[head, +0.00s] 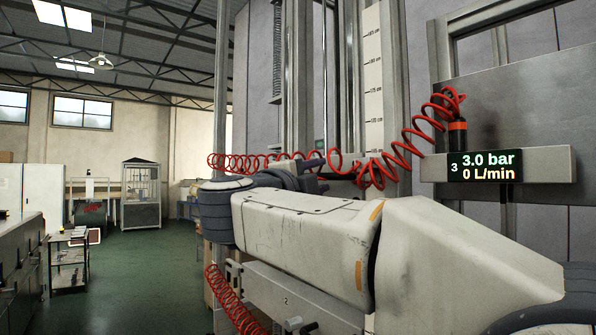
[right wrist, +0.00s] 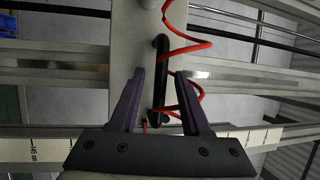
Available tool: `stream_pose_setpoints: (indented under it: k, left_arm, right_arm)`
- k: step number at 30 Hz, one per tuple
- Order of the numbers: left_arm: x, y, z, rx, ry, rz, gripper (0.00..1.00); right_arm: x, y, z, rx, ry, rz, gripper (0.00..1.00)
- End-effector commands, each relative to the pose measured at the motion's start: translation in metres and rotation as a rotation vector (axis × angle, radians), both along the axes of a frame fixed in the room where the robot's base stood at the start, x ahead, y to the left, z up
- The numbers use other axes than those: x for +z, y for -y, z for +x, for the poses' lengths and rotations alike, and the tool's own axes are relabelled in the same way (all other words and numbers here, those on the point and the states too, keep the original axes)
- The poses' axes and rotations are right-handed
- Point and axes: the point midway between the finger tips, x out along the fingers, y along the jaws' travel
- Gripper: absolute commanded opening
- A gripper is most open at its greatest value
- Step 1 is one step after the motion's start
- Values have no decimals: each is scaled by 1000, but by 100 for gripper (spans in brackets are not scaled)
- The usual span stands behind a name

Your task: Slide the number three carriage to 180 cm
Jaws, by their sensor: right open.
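My right gripper (head: 318,182) is at the vertical rails in the head view, partly hidden by my own arm. In the right wrist view the gripper (right wrist: 161,74) is open, its two dark fingers on either side of a black bar handle (right wrist: 161,60), with gaps showing. The handle is on a grey carriage plate (right wrist: 134,35); its number is hidden. In the head view this carriage (head: 290,166) sits below the 170 mark of the upright scale (head: 373,75), which also shows 175, 180 and 185 cm. My left gripper is not in view.
A display marked 3 (head: 482,165) reads 3.0 bar and 0 L/min. Red coiled hoses (head: 400,150) hang by the rails. A lower carriage marked 2 (head: 270,290) is under my arm. The green floor at left is open, with a small trolley (head: 68,262).

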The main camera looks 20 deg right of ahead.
Motion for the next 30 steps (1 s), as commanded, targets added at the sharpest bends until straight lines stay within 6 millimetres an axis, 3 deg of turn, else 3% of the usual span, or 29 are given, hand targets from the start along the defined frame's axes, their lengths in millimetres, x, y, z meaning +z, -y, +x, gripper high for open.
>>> stream_pose_setpoints:
  k: [7,8,11,12,30]
  left_arm:
    - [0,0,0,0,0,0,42]
    - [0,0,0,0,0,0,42]
    - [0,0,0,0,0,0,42]
    - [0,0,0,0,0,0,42]
    - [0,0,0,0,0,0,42]
  right_arm:
    - [0,1,1,1,0,0,47]
    - [0,1,1,1,0,0,43]
    - [0,1,1,1,-1,-1,5]
    - [0,1,1,1,-1,-1,0]
    - [-1,1,1,0,-1,0,0]
